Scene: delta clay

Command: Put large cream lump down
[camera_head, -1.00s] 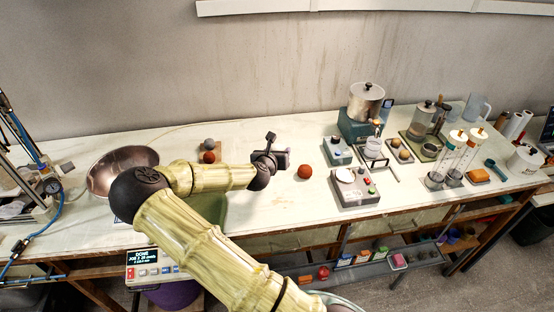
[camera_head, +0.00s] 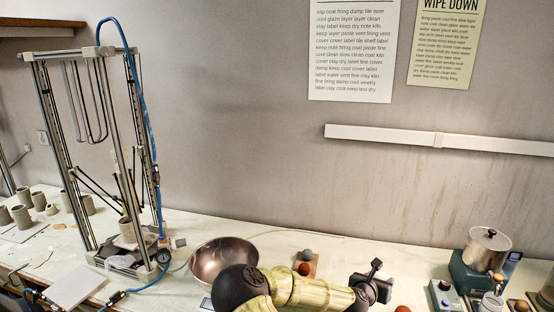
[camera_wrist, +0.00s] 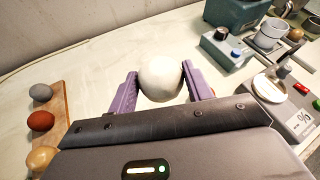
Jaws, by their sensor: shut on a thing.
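The large cream lump (camera_wrist: 160,77) is a pale, round ball in the wrist view. My gripper (camera_wrist: 159,88) is shut on it, with one purple finger on its left side and one on its right. The white tabletop shows behind and around the lump; I cannot tell whether the lump touches it. In the head view my gripper (camera_head: 374,285) is low at the bottom edge, over the bench, and the lump is hidden there.
A wooden board (camera_wrist: 63,120) at the left of the wrist view carries a grey lump (camera_wrist: 41,92), a red-brown lump (camera_wrist: 41,121) and a tan lump (camera_wrist: 41,157). A scale (camera_wrist: 283,96) and a teal device (camera_wrist: 236,12) stand to the right. A copper bowl (camera_head: 222,259) stands left of my arm.

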